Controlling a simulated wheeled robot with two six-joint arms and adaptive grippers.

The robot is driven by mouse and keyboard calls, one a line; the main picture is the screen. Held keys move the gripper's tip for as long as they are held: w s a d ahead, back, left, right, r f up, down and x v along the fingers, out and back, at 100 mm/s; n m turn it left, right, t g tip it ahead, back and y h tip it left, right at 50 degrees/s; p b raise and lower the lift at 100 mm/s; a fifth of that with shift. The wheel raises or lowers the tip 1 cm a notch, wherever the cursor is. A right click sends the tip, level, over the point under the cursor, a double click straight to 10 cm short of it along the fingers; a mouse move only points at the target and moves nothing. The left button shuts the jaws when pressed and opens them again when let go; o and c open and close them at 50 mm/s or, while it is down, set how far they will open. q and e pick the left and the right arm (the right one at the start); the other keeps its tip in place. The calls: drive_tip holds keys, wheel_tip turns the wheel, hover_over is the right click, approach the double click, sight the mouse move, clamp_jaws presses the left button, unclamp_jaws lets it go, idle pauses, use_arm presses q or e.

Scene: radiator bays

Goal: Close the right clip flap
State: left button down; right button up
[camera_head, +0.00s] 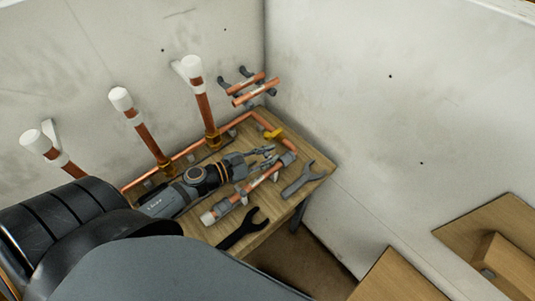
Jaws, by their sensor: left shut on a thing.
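A copper pipe (255,186) with grey clips and a white end lies across the wooden bench. Its right grey clip (288,158) is near the pipe's far end. My left gripper (268,156) reaches in from the left, low over the bench, with its fingertips just left of that clip. It is shut on a small grey part that looks like the right clip flap, mostly hidden by the fingers. The flap's angle is too small to tell. My right gripper is not in view.
Two wrenches, one black (243,229) and one grey (302,181), lie on the bench (225,231). Copper pipes (205,108) with white caps stand along the wall. A yellow handle (275,133) is behind the clip. Short pipes (247,84) sit in wall clips near the corner.

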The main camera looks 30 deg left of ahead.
use_arm(q)
drive_tip(key=shift+r, duration=0.15)
drive_tip(key=c, duration=1.3)
unclamp_jaws()
drive_tip(key=shift+o, duration=0.2)
